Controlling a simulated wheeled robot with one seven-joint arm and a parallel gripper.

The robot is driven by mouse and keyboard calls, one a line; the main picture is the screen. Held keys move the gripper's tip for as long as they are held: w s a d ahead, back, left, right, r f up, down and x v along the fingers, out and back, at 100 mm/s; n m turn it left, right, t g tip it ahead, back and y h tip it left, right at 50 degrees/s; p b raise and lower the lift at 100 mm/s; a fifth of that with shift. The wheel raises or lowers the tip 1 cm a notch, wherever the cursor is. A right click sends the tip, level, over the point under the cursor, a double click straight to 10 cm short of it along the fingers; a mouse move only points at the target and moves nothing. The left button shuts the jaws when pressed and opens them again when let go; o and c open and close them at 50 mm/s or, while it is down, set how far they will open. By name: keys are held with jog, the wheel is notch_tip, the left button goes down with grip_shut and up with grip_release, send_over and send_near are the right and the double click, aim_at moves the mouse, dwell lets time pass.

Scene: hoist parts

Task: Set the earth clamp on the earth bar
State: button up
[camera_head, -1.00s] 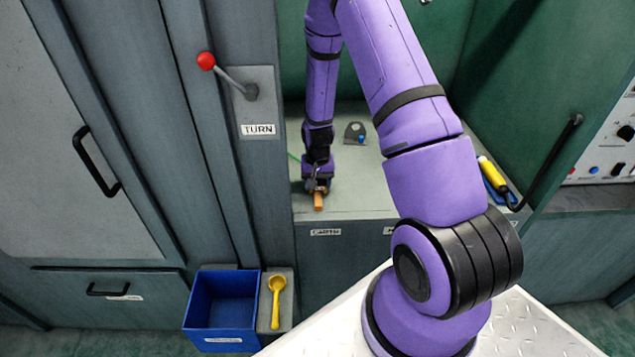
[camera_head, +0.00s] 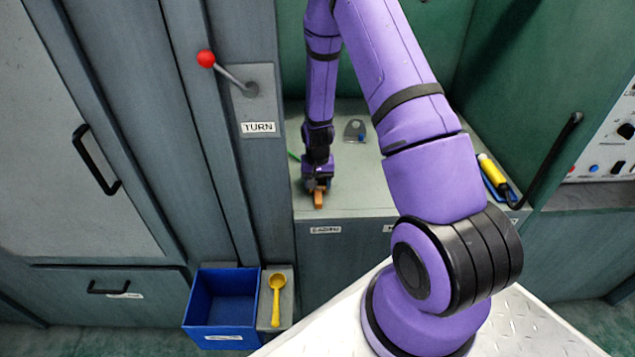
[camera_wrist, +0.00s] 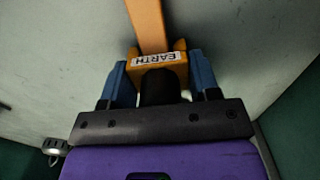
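The earth clamp (camera_wrist: 160,66) is a yellow-orange block with a white EARTH label. In the wrist view it sits between the two blue fingers of my gripper (camera_wrist: 162,82), which are shut on it. The orange-brown earth bar (camera_wrist: 147,24) runs away from the clamp at the top of that view. The clamp's prongs are at the bar's near end; I cannot tell how fully they sit around it. In the head view my gripper (camera_head: 318,184) points down at the bench's left front, with the orange-brown bar (camera_head: 318,201) just in front. The clamp is mostly hidden there.
The grey bench (camera_head: 355,190) is largely clear. A yellow-handled tool (camera_head: 492,172) lies at the right. A red-knobbed lever (camera_head: 206,60), blue bin (camera_head: 222,305) and yellow scoop (camera_head: 276,300) are at the left.

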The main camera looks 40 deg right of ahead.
jog(key=o, duration=0.5)
notch_tip(320, 180, up, 11)
jog(key=shift+f, duration=0.1)
dwell(0.3)
jog(key=shift+s, duration=0.1)
